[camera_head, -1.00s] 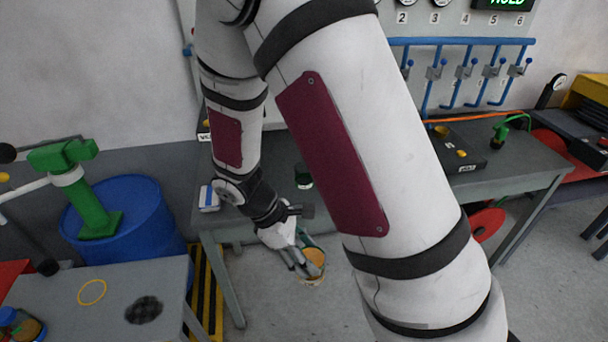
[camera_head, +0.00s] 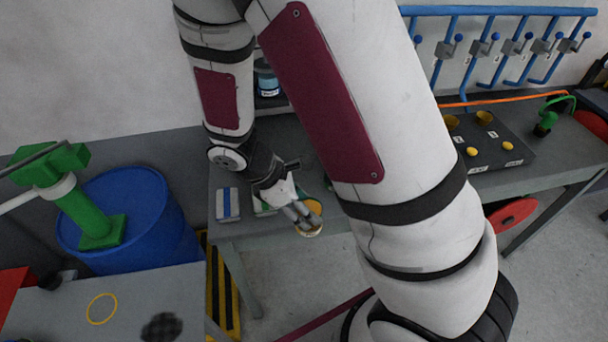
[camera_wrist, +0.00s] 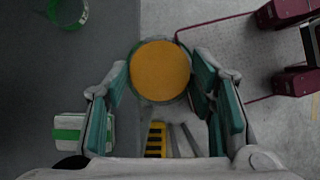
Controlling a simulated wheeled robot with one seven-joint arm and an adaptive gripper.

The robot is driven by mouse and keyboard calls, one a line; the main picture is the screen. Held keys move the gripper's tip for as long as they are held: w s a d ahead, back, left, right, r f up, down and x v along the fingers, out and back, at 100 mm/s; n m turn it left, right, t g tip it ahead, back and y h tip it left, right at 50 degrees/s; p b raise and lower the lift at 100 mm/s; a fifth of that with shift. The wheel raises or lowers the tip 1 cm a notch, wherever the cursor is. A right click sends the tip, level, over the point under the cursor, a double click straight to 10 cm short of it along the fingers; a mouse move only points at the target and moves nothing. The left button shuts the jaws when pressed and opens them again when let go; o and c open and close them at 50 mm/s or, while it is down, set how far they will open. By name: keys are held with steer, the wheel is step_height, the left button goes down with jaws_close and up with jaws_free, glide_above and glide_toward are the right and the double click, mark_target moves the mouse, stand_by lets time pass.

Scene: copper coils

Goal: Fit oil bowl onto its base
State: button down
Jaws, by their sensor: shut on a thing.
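The oil bowl (camera_head: 314,207), round with amber-orange oil inside, is between the fingers of my gripper (camera_head: 304,218). In the wrist view the oil bowl (camera_wrist: 159,70) shows from above as a flat orange disc, about level. My gripper (camera_wrist: 160,82) is shut on it, with a teal-padded finger on each side. In the picture the bowl overlaps the front edge of the grey workbench (camera_head: 222,232); its height above it is unclear. I cannot tell which thing is the bowl's base. A green-rimmed round thing (camera_wrist: 68,12) stands on the bench in the wrist view.
A white box with a blue stripe (camera_head: 228,204) sits left of my gripper. A black tray with yellow pieces (camera_head: 500,150) and a green fitting (camera_head: 545,124) lie on the bench to the right. A blue drum (camera_head: 150,215) and a grey side table (camera_head: 60,310) stand left.

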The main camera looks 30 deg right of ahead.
steer(key=shift+w+d+f+p, duration=0.15)
steer(key=shift+w+d+f, duration=0.5)
steer(key=shift+w, duration=1.45)
steer(key=shift+w+d+f+p, duration=0.25)
steer(key=shift+w+f, duration=0.65)
steer(key=shift+w, duration=1.15)
steer(key=shift+w+d+f+p, duration=0.1)
steer(key=shift+w+d+f, duration=0.55)
steer(key=shift+w, duration=1.45)
steer(key=shift+a+f, duration=0.15)
steer(key=shift+f, duration=0.15)
steer(key=c, duration=0.7)
jaws_free()
